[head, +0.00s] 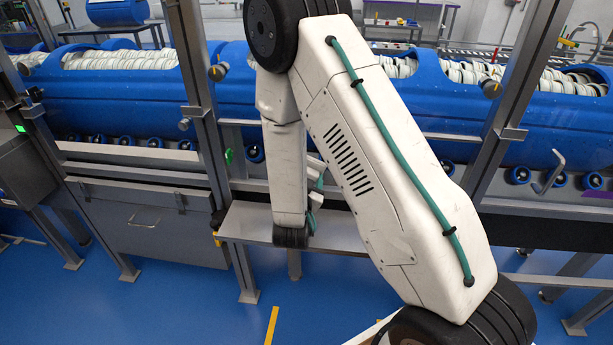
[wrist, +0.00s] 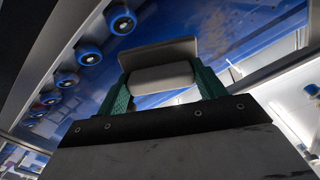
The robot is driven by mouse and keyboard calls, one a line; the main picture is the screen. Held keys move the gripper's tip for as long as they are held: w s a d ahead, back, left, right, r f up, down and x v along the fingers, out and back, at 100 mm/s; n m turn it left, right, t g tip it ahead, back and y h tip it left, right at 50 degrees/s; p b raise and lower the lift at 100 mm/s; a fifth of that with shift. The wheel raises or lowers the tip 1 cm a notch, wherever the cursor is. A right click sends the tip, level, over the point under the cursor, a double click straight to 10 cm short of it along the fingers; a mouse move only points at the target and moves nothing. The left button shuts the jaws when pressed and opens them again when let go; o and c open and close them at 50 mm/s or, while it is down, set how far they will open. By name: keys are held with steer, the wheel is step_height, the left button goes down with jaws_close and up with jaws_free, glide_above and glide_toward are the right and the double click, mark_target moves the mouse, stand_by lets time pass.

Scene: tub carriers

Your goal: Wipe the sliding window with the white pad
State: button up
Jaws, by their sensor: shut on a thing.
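My gripper (wrist: 161,82) has green fingers and is shut on the grip of the white pad (wrist: 158,52) in the wrist view. The pad's pale flat plate lies beyond the grip, close to the window as seen from here; I cannot tell if they touch. The sliding window (wrist: 215,22) looks like a clear pane with pale smears, with blue behind it. In the head view my arm hides most of my gripper (head: 317,187), and only a bit of green and white shows. The window's pane is hard to make out there.
Grey metal posts (head: 199,90) stand before a long blue tub carrier (head: 115,98) filled with white rings. A narrow metal shelf (head: 335,232) runs below, beside a grey cabinet (head: 150,225). Blue rollers (wrist: 121,20) line the left of the wrist view. Blue floor in front is open.

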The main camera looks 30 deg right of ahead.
steer(key=shift+w+a+r, duration=1.35)
steer(key=shift+w+a, duration=1.7)
steer(key=shift+a, duration=1.25)
steer(key=s+d, duration=0.2)
steer(key=d, duration=0.1)
steer(key=s+d, duration=0.2)
steer(key=d, duration=0.1)
steer(key=s+d, duration=0.2)
steer(key=d, duration=0.1)
steer(key=shift+s, duration=0.15)
steer(key=shift+w+a+r, duration=0.15)
steer(key=shift+w+a, duration=1.25)
steer(key=shift+a, duration=0.2)
steer(key=shift+c, duration=0.4)
steer(key=w+a, duration=0.3)
steer(key=a, duration=0.2)
steer(key=shift+w+a, duration=0.35)
